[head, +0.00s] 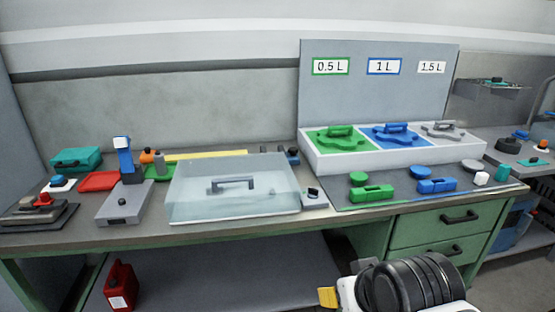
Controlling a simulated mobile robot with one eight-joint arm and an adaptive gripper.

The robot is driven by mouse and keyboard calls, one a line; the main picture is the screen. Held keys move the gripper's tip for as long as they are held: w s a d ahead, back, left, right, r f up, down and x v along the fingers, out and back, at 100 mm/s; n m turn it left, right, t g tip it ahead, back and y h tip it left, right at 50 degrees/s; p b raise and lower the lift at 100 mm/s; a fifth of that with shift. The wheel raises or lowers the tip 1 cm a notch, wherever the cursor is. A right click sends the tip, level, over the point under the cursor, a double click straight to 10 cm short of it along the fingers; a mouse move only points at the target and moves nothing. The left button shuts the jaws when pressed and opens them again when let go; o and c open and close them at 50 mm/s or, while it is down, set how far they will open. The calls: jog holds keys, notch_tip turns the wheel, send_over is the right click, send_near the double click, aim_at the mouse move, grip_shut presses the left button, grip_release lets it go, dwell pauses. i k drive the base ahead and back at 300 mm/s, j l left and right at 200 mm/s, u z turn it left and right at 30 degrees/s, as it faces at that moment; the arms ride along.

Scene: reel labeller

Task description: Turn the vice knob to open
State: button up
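I cannot pick out a vice for certain in the head view. A grey block device with a red knob (43,199) sits on dark plates at the bench's left end. A small light box with a dark knob or switch (313,193) stands just right of the clear cover. A small blue and dark item (292,155) is partly hidden behind that cover. A black ribbed and white part of my arm, with a yellow piece beside it, shows at the bottom, in front of the bench and apart from these things. My gripper's fingers are not visible.
A clear cover with a handle (232,204) fills the bench middle. A blue and white upright device (122,190), red tray (100,181) and teal case (76,159) stand left. A red canister (121,286) stands below.

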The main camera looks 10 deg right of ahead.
aim_at(293, 151)
jog(key=i+j, duration=0.1)
jog(key=i, duration=1.8)
